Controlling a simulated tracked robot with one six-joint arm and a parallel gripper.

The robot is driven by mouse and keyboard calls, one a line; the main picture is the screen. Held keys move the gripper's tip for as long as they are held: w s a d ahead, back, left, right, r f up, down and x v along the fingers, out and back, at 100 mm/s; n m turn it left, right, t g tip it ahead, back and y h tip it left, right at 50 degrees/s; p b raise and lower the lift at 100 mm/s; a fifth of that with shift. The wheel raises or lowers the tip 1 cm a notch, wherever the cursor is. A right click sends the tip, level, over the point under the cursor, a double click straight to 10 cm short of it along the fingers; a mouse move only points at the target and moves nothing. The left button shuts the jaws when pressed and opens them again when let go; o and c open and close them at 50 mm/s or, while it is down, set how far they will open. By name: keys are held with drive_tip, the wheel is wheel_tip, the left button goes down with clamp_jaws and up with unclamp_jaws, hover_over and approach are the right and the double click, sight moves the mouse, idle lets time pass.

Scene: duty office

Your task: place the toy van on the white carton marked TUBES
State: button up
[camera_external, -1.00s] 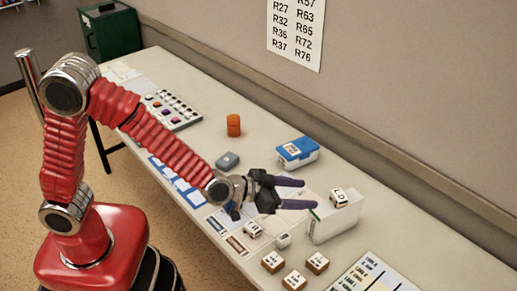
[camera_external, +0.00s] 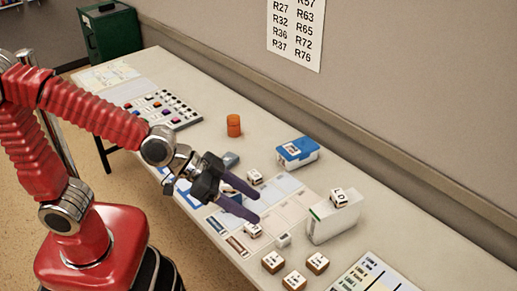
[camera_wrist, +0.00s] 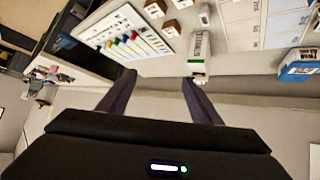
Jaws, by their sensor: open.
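The white carton (camera_external: 331,222) with a green edge stands on the table right of my gripper; it also shows in the wrist view (camera_wrist: 201,46). Its TUBES lettering is not readable. A small white block-like thing (camera_external: 339,197) with dark marks sits on its top. A small blue-grey thing (camera_external: 231,159) lies behind my gripper, partly covered. I cannot tell for certain which small thing is the toy van. My gripper (camera_external: 257,208) is open and empty, above the table left of the carton.
A white block (camera_external: 254,177) and another (camera_external: 253,230) lie near my fingers. Brown-and-white blocks (camera_external: 273,261) stand in front. A blue-and-white box (camera_external: 297,152) and an orange cylinder (camera_external: 233,125) stand behind. A tray of coloured pieces (camera_external: 163,108) lies at left. The right back of the table is clear.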

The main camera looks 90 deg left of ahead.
drive_tip(key=s+m+g, duration=0.1)
drive_tip(key=s+g, duration=0.3)
drive_tip(key=s, duration=1.8)
drive_tip(key=shift+s+d+g, duration=0.3)
drive_tip(key=shift+s+d, duration=0.1)
drive_tip(key=shift+d, duration=0.05)
